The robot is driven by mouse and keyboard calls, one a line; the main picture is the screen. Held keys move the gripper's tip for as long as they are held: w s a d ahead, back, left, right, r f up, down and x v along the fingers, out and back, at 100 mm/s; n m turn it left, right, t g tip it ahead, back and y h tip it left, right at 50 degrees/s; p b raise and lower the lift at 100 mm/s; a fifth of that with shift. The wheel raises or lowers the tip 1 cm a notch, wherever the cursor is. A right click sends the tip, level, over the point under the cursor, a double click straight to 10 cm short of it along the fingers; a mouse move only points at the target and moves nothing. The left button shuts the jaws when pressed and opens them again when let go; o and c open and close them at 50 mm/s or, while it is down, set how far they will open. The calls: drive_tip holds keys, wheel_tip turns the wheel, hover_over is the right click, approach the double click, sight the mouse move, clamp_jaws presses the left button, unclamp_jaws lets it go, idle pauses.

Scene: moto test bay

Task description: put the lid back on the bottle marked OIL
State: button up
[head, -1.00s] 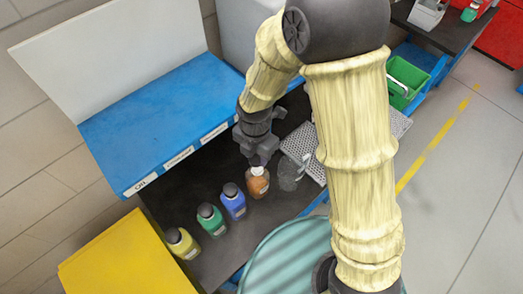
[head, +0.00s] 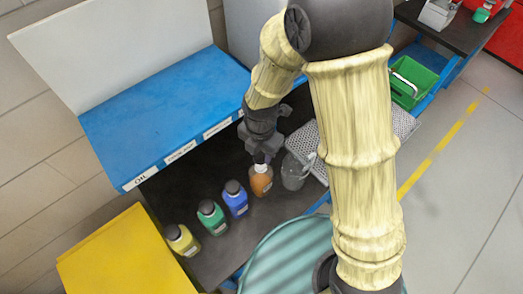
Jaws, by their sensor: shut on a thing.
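My gripper (head: 261,154) points down over the amber bottle (head: 261,183) on the dark bench. It is shut on a small dark thing, apparently a lid (head: 261,159), right at the pale top of this bottle. I cannot tell whether the lid touches the neck. The amber bottle stands upright; its white label is too small to read. To its left stand a blue bottle (head: 235,200), a green bottle (head: 211,217) and a yellow bottle (head: 181,240), all with dark caps. The word OIL is readable on a tag (head: 140,180) at the blue shelf's left end.
A clear grey jug (head: 294,172) stands close right of the amber bottle, by a perforated metal tray (head: 402,124). The blue shelf (head: 165,115) overhangs the bench (head: 205,268) behind the bottles. A yellow panel (head: 120,255) is at front left, a teal round top (head: 290,255) in front.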

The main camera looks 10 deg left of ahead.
drive_tip(key=shift+w+f+b, duration=0.1)
drive_tip(key=shift+f+b, duration=1.05)
drive_tip(key=shift+f, duration=0.65)
drive_tip(key=shift+w+d+f, duration=0.1)
drive_tip(key=shift+w+f, duration=0.1)
drive_tip(key=shift+s+a, duration=0.2)
drive_tip(key=shift+s, duration=0.1)
drive_tip(key=shift+d+r, duration=0.1)
drive_tip(key=shift+d, duration=0.05)
drive_tip(key=shift+w+d, duration=0.1)
drive_tip(key=shift+w, duration=0.05)
drive_tip(key=shift+f, duration=0.2)
idle(0.8)
drive_tip(key=o, duration=1.5)
